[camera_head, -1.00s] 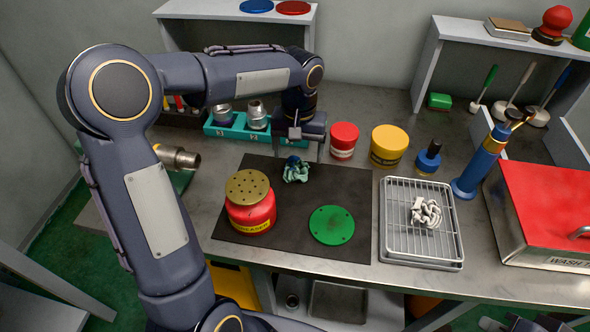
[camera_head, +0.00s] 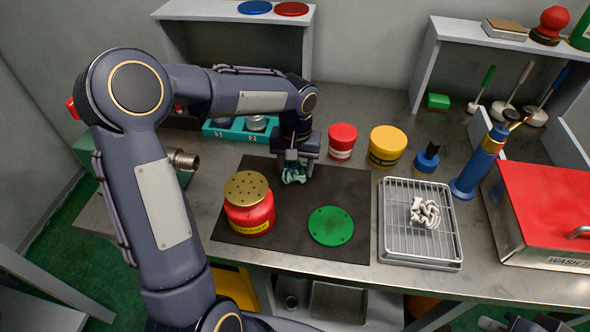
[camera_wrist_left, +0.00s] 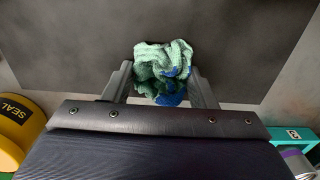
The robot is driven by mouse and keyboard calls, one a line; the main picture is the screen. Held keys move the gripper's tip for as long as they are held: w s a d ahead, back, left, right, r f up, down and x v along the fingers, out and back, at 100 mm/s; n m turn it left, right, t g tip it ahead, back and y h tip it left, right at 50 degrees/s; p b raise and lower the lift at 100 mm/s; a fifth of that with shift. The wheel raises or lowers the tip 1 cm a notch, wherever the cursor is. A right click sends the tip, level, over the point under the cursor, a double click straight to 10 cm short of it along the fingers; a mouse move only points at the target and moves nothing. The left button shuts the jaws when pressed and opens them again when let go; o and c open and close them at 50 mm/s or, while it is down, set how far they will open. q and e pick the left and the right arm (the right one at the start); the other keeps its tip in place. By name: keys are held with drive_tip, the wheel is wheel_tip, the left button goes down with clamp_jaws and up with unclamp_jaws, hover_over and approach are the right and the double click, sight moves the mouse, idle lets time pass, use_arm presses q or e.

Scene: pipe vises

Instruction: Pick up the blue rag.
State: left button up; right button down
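A crumpled teal-green rag with blue patches (camera_head: 294,175) lies on the dark mat (camera_head: 330,190) on the workbench. In the left wrist view the rag (camera_wrist_left: 163,68) sits between my two fingers. My left gripper (camera_head: 293,163) points down over the rag and partly hides it; in the wrist view its fingers (camera_wrist_left: 163,85) are spread on either side of the rag, with no clear squeeze visible.
A red can with a perforated brass lid (camera_head: 250,215) stands left of the rag, and a green disc (camera_head: 331,226) lies in front. Red (camera_head: 342,141) and yellow (camera_head: 387,146) tubs stand behind right. A teal holder (camera_head: 215,128) is behind left.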

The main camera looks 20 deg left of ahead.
sight(296, 168)
use_arm(q)
drive_tip(key=shift+c, duration=0.9)
drive_tip(key=shift+c, duration=0.5)
drive_tip(key=shift+r, duration=0.1)
drive_tip(key=shift+r, duration=0.2)
drive_tip(key=r, duration=0.3)
drive_tip(key=shift+s+d+r, duration=0.2)
drive_tip(key=shift+o, duration=0.2)
drive_tip(key=s+d+r, duration=0.2)
drive_tip(key=s+r, duration=0.2)
drive_tip(key=r, duration=0.1)
drive_tip(key=shift+d, duration=0.2)
drive_tip(key=s+d+r, duration=0.4)
drive_tip(key=s, duration=0.3)
drive_tip(key=shift+s+d+b, duration=0.25)
drive_tip(key=shift+d+b, duration=0.1)
